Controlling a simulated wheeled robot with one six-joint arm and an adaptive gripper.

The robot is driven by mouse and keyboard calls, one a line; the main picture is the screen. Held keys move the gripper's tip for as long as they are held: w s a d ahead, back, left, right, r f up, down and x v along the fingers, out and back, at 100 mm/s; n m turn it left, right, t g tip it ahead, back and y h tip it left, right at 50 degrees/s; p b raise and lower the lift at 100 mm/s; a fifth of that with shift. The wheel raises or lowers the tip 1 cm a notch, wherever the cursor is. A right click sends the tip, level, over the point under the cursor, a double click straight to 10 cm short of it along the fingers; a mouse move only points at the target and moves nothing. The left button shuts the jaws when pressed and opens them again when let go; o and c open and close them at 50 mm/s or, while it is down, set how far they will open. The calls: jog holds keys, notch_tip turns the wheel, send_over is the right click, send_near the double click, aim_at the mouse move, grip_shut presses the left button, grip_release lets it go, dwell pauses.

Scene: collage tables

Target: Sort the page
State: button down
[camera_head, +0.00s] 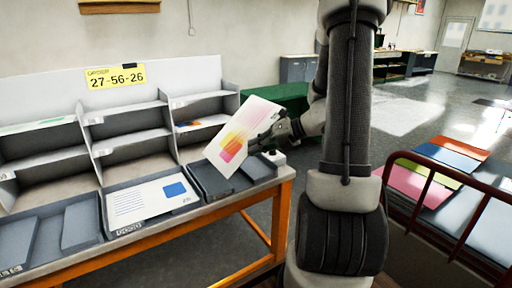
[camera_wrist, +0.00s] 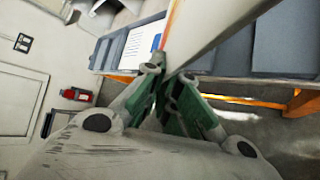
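A white page (camera_head: 241,132) with pink, orange and yellow blocks is held tilted in the air by my gripper (camera_head: 266,141), above the right end of the sorting table. In the wrist view the page (camera_wrist: 215,22) shows nearly edge-on between the fingers of my gripper (camera_wrist: 174,84), which are closed on it. The sorting rack (camera_head: 115,112) has several compartments and a row of grey trays along the front. A page with text and a blue square (camera_head: 146,201) lies in the middle front tray. The right front tray (camera_head: 210,182), below the held page, shows no page in its visible part.
A yellow sign (camera_head: 115,77) reading "27-56-26" is on the rack's back panel. Sheets lie in some upper shelves. Coloured panels (camera_head: 455,155) lie at the right behind a dark red rail (camera_head: 450,178). A green bench (camera_head: 275,98) stands behind the table.

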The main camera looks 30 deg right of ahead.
jog(key=shift+h, duration=0.4)
jog(key=shift+n, duration=0.3)
jog(key=h, duration=0.1)
jog(key=n+h, duration=0.1)
jog(key=shift+a+r+h, duration=0.1)
jog(key=shift+a+h, duration=0.1)
jog(key=shift+h, duration=0.1)
jog(key=n+h, duration=0.1)
jog(key=h, duration=0.1)
jog(key=shift+h, duration=0.3)
jog(key=shift+d+n+h, duration=0.2)
jog(key=shift+n+h, duration=0.4)
jog(key=shift+h, duration=0.5)
